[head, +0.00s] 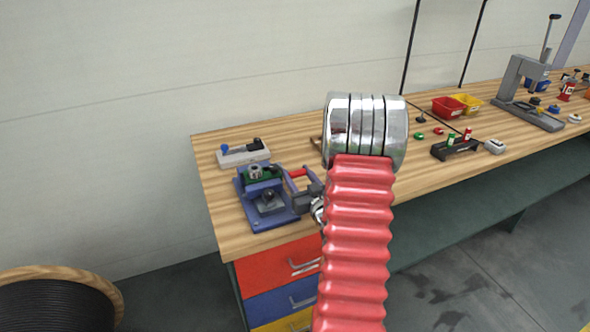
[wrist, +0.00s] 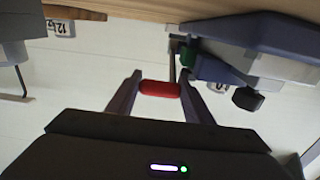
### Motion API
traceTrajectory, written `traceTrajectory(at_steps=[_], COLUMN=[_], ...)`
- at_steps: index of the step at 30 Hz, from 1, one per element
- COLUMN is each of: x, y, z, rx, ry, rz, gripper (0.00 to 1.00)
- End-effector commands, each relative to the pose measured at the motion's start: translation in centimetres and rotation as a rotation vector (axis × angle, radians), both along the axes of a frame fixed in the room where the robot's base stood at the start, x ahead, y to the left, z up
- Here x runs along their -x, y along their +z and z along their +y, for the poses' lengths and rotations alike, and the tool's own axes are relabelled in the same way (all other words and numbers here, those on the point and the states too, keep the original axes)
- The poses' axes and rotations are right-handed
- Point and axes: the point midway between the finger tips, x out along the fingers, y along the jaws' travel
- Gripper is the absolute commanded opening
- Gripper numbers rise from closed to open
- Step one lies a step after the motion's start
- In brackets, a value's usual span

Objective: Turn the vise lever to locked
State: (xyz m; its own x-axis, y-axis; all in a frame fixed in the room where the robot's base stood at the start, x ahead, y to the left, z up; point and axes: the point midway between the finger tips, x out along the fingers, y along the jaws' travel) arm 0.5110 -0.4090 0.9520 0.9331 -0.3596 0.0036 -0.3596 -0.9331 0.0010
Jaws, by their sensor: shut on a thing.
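The blue vise (head: 268,208) stands on the left end of the wooden bench, with a green part on top. Its lever has a red grip (head: 298,172) that points to the right of the vise. My gripper (head: 302,181) is at that grip, partly hidden behind my red arm. In the wrist view the red grip (wrist: 160,89) lies crosswise between the two dark fingers of my gripper (wrist: 161,82), which are shut on it. A thin dark rod runs from the grip toward the blue vise body (wrist: 235,68). The lock marking cannot be read.
A grey box with blue and black knobs (head: 243,153) is behind the vise. Red and yellow bins (head: 448,107), a black holder (head: 455,148) and a grey press (head: 528,95) stand farther right. Drawers (head: 278,265) are below. A cable reel (head: 55,305) is on the floor left.

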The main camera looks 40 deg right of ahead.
Motion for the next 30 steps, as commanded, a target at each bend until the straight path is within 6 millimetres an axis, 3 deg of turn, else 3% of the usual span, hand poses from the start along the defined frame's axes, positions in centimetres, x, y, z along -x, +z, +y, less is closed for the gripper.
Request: traceTrajectory(at_steps=[3, 12, 30], x=[0.6, 1.2, 1.3], y=[-1.8, -4.1, -4.7], z=[-0.3, -0.4, -0.5], rx=[-0.009, -0.008, -0.006], ry=[-0.012, -0.015, -0.018], rz=[0.010, 0.011, 0.008], gripper=[0.06, 0.06, 0.07])
